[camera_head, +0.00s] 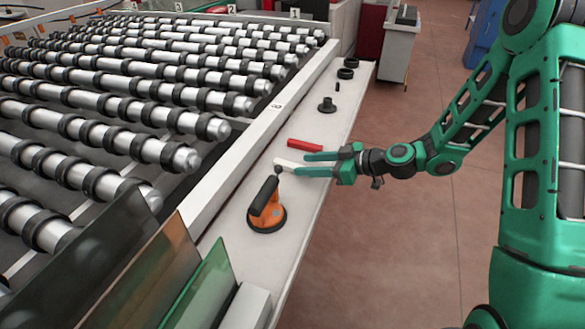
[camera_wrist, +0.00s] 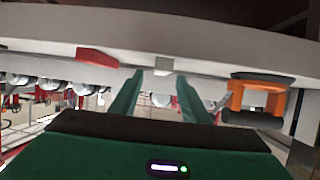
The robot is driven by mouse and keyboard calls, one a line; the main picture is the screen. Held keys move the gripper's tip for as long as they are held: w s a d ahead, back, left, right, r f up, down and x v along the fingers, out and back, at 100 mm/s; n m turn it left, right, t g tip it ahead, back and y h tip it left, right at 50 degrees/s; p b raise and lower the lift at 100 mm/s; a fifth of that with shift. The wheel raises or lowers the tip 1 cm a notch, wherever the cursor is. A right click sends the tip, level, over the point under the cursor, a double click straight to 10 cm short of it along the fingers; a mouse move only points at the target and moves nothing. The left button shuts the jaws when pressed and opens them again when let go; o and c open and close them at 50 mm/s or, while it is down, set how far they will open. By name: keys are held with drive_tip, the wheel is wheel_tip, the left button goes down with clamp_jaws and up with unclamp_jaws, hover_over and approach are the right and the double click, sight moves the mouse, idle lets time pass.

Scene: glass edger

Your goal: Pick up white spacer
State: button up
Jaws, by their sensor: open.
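The white spacer (camera_head: 286,164) is a small pale bar lying on the white ledge (camera_head: 320,128). My gripper (camera_head: 301,164) is open at the ledge, its two long green fingers pointing left and its tips at the spacer. In the wrist view, which looks upside down, the spacer (camera_wrist: 164,65) shows as a small pale block between the tips of my open gripper (camera_wrist: 163,73). The fingers hide part of the spacer in the head view. I cannot tell whether either finger touches it.
A red block (camera_head: 305,145) lies just behind the fingers. An orange suction cup with a black handle (camera_head: 267,213) stands close in front. Black round parts (camera_head: 327,105) lie farther back. Glass panes (camera_head: 150,270) stand front left, beside the roller conveyor (camera_head: 130,90).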

sight(298, 165)
drive_tip(key=x, duration=0.4)
drive_tip(key=shift+f, duration=0.1)
clamp_jaws()
